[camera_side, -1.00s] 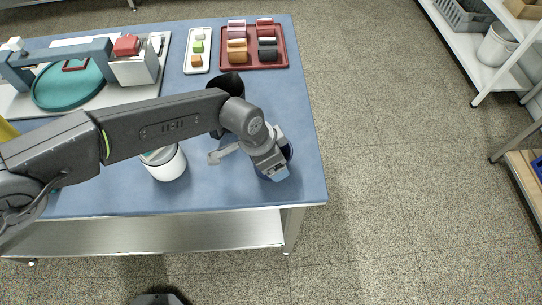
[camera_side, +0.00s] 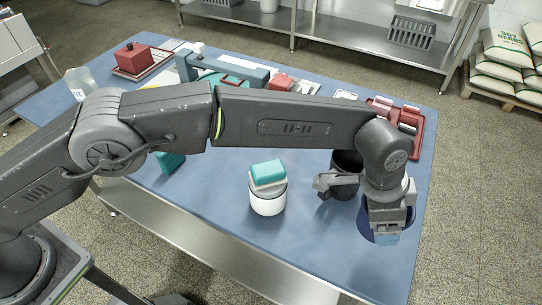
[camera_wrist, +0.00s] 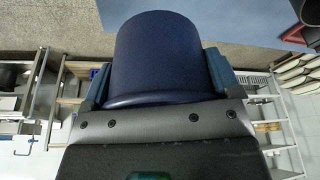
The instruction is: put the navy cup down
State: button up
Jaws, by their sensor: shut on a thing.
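The navy cup (camera_wrist: 155,50) fills the upper middle of the wrist view. My gripper (camera_wrist: 160,85) is shut on it, with one teal finger against each side. In the side view the cup (camera_side: 366,232) shows as a dark blue rim and wall partly behind my gripper (camera_side: 386,236), over the right front part of the blue table (camera_side: 320,255). The gripper points down there. The gripper hides much of the cup, and I cannot tell whether its base touches the table.
A white container (camera_side: 268,203) with a teal block (camera_side: 267,173) on top stands left of the gripper. A black container (camera_side: 345,161) stands close behind it. A red tray (camera_side: 418,150) with several small pieces lies farther back. The table's right edge is near.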

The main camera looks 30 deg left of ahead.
notch_tip(320, 180, up, 5)
jog(key=shift+w+a+f, duration=0.15)
jog(key=w+a+n+t+y, duration=0.1)
jog(key=w+a+n, duration=0.45)
jog(key=a, duration=0.75)
jog(key=w+a+n+t+y, duration=0.1)
jog(key=w+a+n, duration=0.3)
jog(key=w+a, duration=0.55)
jog(key=s+a+n+y, duration=0.1)
jog(key=s+a+n, duration=0.2)
jog(key=a, duration=0.7)
jog(key=s+a+n+y, duration=0.1)
jog(key=s+a+n, duration=0.2)
jog(key=a, duration=0.7)
jog(key=s+a+n, duration=0.3)
jog(key=a, duration=0.7)
jog(key=shift+y, duration=0.3)
jog(key=w+d+f, duration=0.1)
jog(key=d+f, duration=0.2)
jog(key=f, duration=0.1)
jog(key=w+d+f, duration=0.1)
jog(key=d+f, duration=0.3)
jog(key=w+d+f, duration=0.1)
jog(key=d+f, duration=0.2)
jog(key=f, duration=0.1)
jog(key=shift+w+d+f, duration=0.1)
jog(key=shift+w+d, duration=0.2)
jog(key=shift+d+f, duration=0.1)
jog(key=shift+f, duration=1.95)
jog(key=shift+f, duration=0.15)
